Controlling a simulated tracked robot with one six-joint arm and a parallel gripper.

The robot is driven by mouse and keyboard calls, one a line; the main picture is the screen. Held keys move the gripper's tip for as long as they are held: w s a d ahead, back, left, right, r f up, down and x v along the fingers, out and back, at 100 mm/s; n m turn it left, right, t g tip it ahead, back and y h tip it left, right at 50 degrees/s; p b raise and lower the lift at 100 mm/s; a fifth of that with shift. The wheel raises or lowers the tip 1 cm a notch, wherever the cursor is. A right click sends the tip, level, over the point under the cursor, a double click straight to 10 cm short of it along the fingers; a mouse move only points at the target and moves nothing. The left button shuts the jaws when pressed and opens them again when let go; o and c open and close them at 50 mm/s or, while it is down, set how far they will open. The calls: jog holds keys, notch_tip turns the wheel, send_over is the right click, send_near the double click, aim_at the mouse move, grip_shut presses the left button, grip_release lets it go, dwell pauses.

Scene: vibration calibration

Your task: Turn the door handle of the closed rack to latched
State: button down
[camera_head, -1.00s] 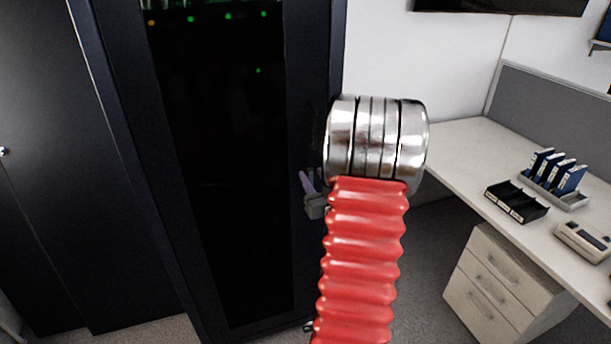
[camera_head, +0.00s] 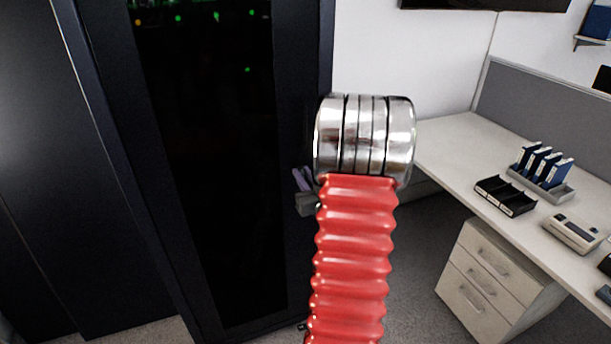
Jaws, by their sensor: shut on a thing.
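The closed black rack (camera_head: 215,200) stands left of centre, with a dark door panel and small green and orange lights at its top. My arm, a red ribbed sleeve with a chrome joint, stands in front of the rack's right edge. Part of my gripper (camera_head: 306,203) shows as a grey block just left of the sleeve, at the door's right edge. A small purple-grey piece (camera_head: 301,179), which looks like the door handle, sits at the grey block and my gripper is shut on it. The fingertips and most of the handle are hidden behind my arm.
A white desk (camera_head: 455,150) with a drawer unit (camera_head: 496,282) stands at the right. On it are a black tray (camera_head: 505,196), a holder with blue binders (camera_head: 546,170) and a beige device (camera_head: 573,232). Grey floor shows between rack and drawers.

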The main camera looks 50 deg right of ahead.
jog(key=shift+s+n, duration=0.1)
jog(key=shift+n, duration=0.2)
jog(key=n, duration=0.5)
jog(key=a+f+n, duration=0.1)
jog(key=n, duration=0.5)
jog(key=w+f+n, duration=0.1)
jog(key=n, duration=0.5)
jog(key=shift+a, duration=0.3)
jog(key=shift+f, duration=0.1)
jog(key=c, duration=1.6)
grip_release()
jog(key=shift+c, duration=0.2)
jog(key=shift+a, duration=0.15)
